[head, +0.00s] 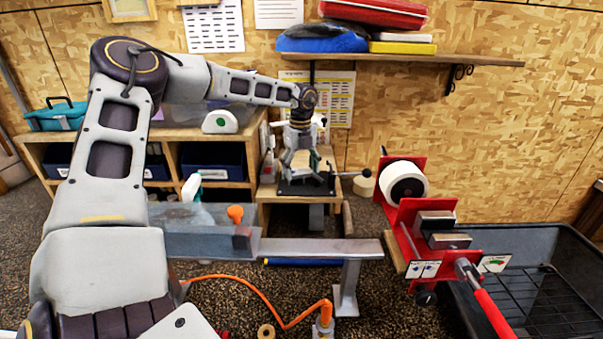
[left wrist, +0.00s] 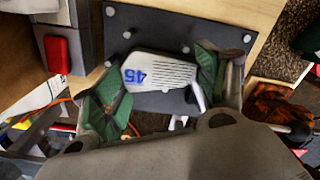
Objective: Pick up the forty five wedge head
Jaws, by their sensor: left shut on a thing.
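The forty five wedge head (left wrist: 165,72) is light silver, with a blue "45" and dark grooves on its face. In the left wrist view it lies between the two green-padded fingers of my left gripper (left wrist: 158,88), over a dark bolted plate (left wrist: 190,28). My left gripper is shut on the wedge head. In the head view my left gripper (head: 300,158) points down over the dark base plate on the small wooden stand in the middle. The fingers cover much of the head there. My right gripper is not in view.
A metal beam (head: 320,248) crosses in front of the stand. A red fixture with a white roll (head: 403,184) and a red-handled clamp (head: 493,314) stands to the right, beside a black tray (head: 510,215). A wooden shelf (head: 450,61) hangs above. An orange cord (head: 257,290) runs below.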

